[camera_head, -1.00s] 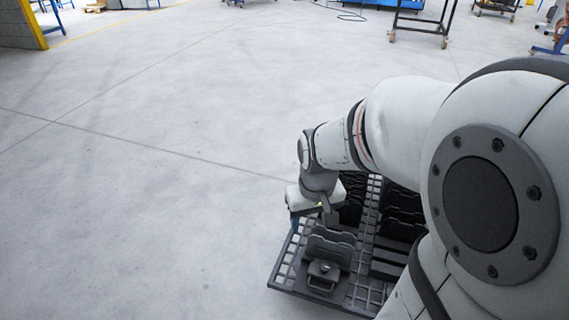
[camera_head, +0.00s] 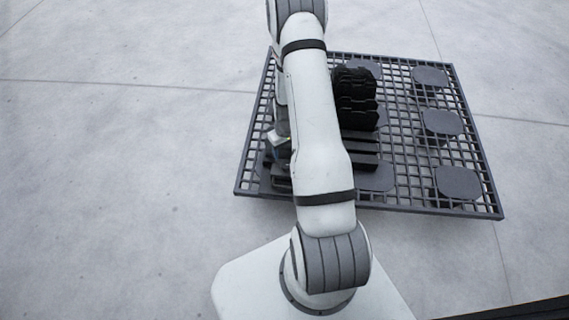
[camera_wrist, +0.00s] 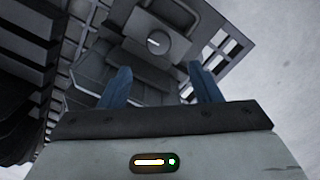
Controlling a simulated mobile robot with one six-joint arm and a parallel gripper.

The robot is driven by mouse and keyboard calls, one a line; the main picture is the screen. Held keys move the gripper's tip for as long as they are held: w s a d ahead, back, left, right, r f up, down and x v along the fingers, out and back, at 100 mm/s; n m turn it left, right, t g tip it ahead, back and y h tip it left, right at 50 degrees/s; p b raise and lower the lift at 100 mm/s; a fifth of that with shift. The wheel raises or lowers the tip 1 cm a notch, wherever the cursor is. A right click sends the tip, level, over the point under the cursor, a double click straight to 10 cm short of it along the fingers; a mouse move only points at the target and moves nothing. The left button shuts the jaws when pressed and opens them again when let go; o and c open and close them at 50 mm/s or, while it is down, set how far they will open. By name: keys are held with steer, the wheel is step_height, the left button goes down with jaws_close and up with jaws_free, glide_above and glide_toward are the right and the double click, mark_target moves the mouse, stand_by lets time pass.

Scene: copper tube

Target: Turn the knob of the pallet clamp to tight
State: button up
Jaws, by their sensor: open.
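In the wrist view, the clamp's round dark grey knob (camera_wrist: 154,42) shows near the top middle, with a short white mark on its face. The knob sits on the dark grey clamp body (camera_wrist: 110,66). My gripper (camera_wrist: 160,67) is open, with two blue fingers apart and nothing between them. The knob lies beyond the fingertips, roughly in line with the gap; I see no contact. In the head view, only a small pale part of my gripper (camera_head: 278,141) shows left of my arm, over the left side of the pallet (camera_head: 420,112). My arm hides the knob there.
A stack of black ribbed parts (camera_head: 355,98) stands on the pallet just right of my arm. Dark grey flat pads (camera_head: 441,122) lie on the pallet's right half. The grey floor (camera_head: 120,150) left of the pallet is clear.

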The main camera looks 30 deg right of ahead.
mark_target(286, 164)
step_height(286, 164, down, 9)
steer(key=b, duration=0.2)
steer(key=shift+d+r+b, duration=0.1)
steer(key=shift+r+b, duration=0.05)
steer(key=shift+b, duration=0.25)
steer(key=shift+c, duration=0.4)
